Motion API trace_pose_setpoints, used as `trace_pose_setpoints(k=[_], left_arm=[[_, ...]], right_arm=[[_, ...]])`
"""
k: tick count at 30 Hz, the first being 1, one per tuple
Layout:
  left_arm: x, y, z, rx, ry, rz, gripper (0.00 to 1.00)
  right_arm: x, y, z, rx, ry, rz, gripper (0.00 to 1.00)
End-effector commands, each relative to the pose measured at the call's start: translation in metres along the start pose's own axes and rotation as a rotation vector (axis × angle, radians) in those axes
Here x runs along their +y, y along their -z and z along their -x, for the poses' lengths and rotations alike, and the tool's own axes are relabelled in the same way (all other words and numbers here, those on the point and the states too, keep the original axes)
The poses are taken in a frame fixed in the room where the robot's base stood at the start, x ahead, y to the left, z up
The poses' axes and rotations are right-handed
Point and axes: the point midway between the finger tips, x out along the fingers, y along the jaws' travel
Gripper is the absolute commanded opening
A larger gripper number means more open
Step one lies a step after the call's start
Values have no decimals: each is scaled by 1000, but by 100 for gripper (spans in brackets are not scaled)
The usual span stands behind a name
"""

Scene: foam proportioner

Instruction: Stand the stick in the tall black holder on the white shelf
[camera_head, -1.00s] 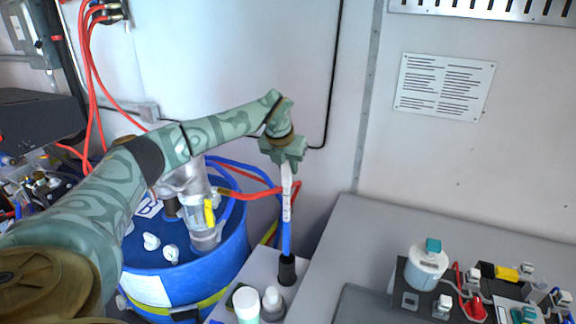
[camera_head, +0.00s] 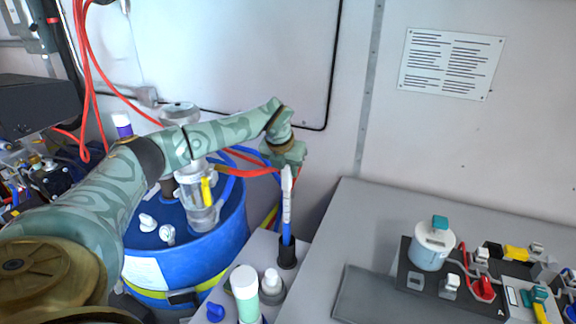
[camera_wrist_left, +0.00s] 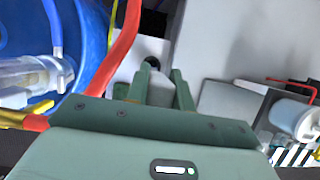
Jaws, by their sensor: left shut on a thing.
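The stick (camera_head: 287,205) has a white upper part and a blue lower part and stands about upright. My left gripper (camera_head: 286,170) is shut on its top end. The tall black holder (camera_head: 288,254) stands on the white shelf (camera_head: 262,246), directly under the stick. The stick's blue lower end meets the holder's mouth and seems to be inside it; how deep is hidden. In the left wrist view the gripper's fingers (camera_wrist_left: 155,76) point down at the dark holder (camera_wrist_left: 152,62). The right gripper is out of view.
A white-capped bottle (camera_head: 245,292) and a smaller bottle (camera_head: 271,285) stand in front of the holder. A blue drum (camera_head: 225,245) with hoses is at left. A grey bench (camera_head: 350,225) with a black equipment board (camera_head: 425,284) is at right.

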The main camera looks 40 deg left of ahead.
Motion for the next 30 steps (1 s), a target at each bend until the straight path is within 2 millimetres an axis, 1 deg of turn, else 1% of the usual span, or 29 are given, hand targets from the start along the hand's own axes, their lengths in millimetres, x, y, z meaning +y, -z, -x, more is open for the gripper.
trace_pose_setpoints(k=[9, 10, 12, 20, 23, 26, 29, 30], left_arm=[[0, 0, -2, -1, 0, 1, 0], [0, 0, -2, -1, 0, 1, 32], [0, 0, -2, -1, 0, 1, 49], [0, 1, -2, 0, 0, 0, 49], [0, 0, 4, -1, 0, 1, 49], [1, 0, 19, -4, 0, 0, 49], [1, -1, 43, -5, 1, 0, 49], [1, 0, 54, -5, 0, 0, 49]], right_arm=[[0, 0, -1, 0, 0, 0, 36], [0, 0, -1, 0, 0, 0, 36], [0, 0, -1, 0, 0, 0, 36], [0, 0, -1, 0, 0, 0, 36], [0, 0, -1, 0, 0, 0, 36], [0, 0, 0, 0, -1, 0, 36], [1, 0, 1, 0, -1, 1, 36], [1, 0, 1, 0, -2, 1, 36]])
